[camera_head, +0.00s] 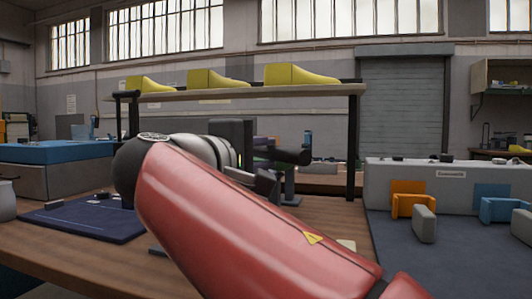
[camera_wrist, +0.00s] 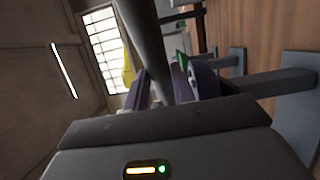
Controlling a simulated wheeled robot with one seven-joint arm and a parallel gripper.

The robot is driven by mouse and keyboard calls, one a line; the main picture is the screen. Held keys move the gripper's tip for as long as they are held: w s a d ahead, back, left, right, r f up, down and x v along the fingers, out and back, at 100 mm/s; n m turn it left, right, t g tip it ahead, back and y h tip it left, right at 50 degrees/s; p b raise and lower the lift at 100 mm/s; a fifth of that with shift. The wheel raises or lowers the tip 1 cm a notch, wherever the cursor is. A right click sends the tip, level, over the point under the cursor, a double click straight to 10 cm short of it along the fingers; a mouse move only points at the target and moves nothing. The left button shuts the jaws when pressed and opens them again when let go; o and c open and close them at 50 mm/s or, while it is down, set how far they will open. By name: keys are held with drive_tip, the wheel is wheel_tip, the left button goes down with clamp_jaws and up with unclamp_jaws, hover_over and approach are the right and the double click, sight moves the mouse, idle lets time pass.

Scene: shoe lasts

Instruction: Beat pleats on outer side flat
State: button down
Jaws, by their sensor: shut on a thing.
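My gripper (camera_head: 262,180) is over the workbench in the head view, partly hidden behind my red arm. In the wrist view its two fingers (camera_wrist: 165,88) are closed around a dark grey cylindrical bar (camera_wrist: 148,35), which looks like a hammer's handle or head. A dark rounded end (camera_head: 293,157) shows beside the gripper in the head view. A grey-blue stand (camera_head: 291,186) rises from the bench just behind; it also shows in the wrist view (camera_wrist: 265,82). A small green piece (camera_wrist: 181,60) shows past the fingers. No pleats can be made out.
Yellow shoe lasts (camera_head: 291,74) stand on a raised shelf (camera_head: 240,91) with dark posts. A dark blue mat (camera_head: 85,222) lies at left on the wooden bench (camera_head: 60,249). At right, a grey station (camera_head: 450,190) holds orange (camera_head: 408,200) and blue (camera_head: 492,205) holders.

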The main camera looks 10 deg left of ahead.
wheel_tip(320, 180, up, 6)
drive_tip(key=p, duration=0.4)
drive_tip(key=shift+d+r, duration=0.1)
idle(0.5)
